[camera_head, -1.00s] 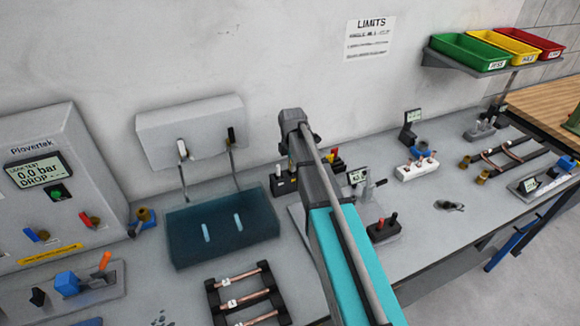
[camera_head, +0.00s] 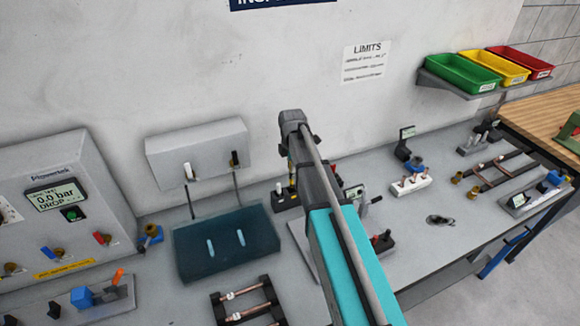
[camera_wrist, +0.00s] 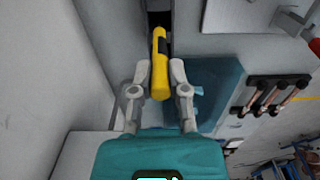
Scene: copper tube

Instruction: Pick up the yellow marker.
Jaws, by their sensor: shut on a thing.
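The yellow marker (camera_wrist: 160,62) is between the two fingers of my gripper (camera_wrist: 161,76) in the wrist view. It has a dark band on one side, and both fingertips press against it. My gripper is shut on it. A dark block (camera_wrist: 158,18) shows just beyond the marker's far end; I cannot tell whether they touch. In the head view my arm hides most of the gripper and the marker. A black holder (camera_head: 286,198) stands on the bench beside my arm there.
A dark blue tank (camera_head: 225,260) stands left of my arm, with a rack of copper tubes (camera_head: 247,307) in front. The leak tester (camera_head: 75,185) is at far left. Small fixtures, including a white block (camera_head: 412,184), stand to the right. The wall is close behind.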

